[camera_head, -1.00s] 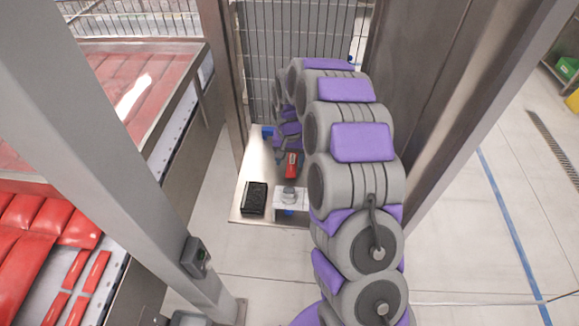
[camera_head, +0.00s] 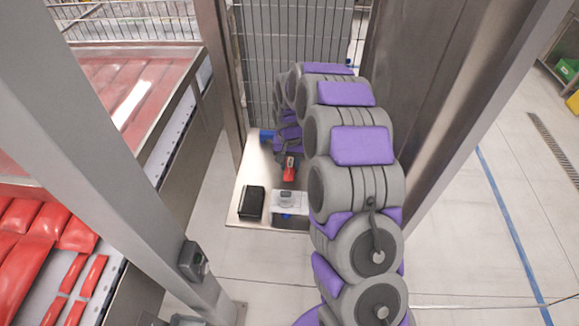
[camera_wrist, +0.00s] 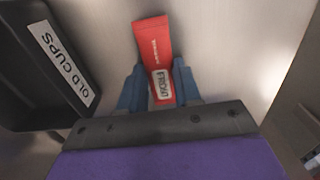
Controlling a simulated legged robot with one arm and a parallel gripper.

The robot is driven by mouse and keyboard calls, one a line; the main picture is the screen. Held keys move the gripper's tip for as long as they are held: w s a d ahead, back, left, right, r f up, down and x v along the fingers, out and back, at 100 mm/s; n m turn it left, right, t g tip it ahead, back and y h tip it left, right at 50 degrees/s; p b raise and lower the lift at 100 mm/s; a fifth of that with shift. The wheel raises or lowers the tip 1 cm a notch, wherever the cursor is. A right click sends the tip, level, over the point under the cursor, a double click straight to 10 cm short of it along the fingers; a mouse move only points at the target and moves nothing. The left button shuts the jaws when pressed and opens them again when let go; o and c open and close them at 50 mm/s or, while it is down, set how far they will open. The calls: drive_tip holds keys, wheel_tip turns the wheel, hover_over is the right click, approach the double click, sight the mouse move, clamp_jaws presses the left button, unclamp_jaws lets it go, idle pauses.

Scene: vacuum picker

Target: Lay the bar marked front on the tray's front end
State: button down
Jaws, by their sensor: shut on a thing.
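My gripper (camera_wrist: 158,86) is shut on a red bar (camera_wrist: 151,42) in the wrist view, with a blue finger on each side. The bar carries a pale label that seems to read FRONT, partly blurred. Its far end sticks out beyond the fingertips, above a pale surface. The red bar also shows in the head view (camera_head: 290,168), above the pale worktop (camera_head: 244,214); my arm hides much of the area around it. I cannot pick out the tray's front end for certain in either view.
A black bin labelled OLD CUPS (camera_wrist: 25,80) stands left of my gripper; it also shows in the head view (camera_head: 251,202). A small pale box-like thing (camera_head: 290,203) stands beside it. A wire fence (camera_head: 290,35) rises behind, and a grey post (camera_head: 110,150) stands at left.

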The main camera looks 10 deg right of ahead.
sight(290, 166)
drive_tip(key=shift+r, duration=0.1)
wheel_tip(290, 166, up, 17)
drive_tip(key=p, duration=0.5)
drive_tip(key=s+f+n+b, duration=0.2)
drive_tip(key=s+f, duration=0.3)
drive_tip(key=f, duration=0.3)
drive_tip(key=shift+s+f+n, duration=0.2)
drive_tip(key=shift+s+n, duration=0.15)
drive_tip(key=shift+n, duration=0.55)
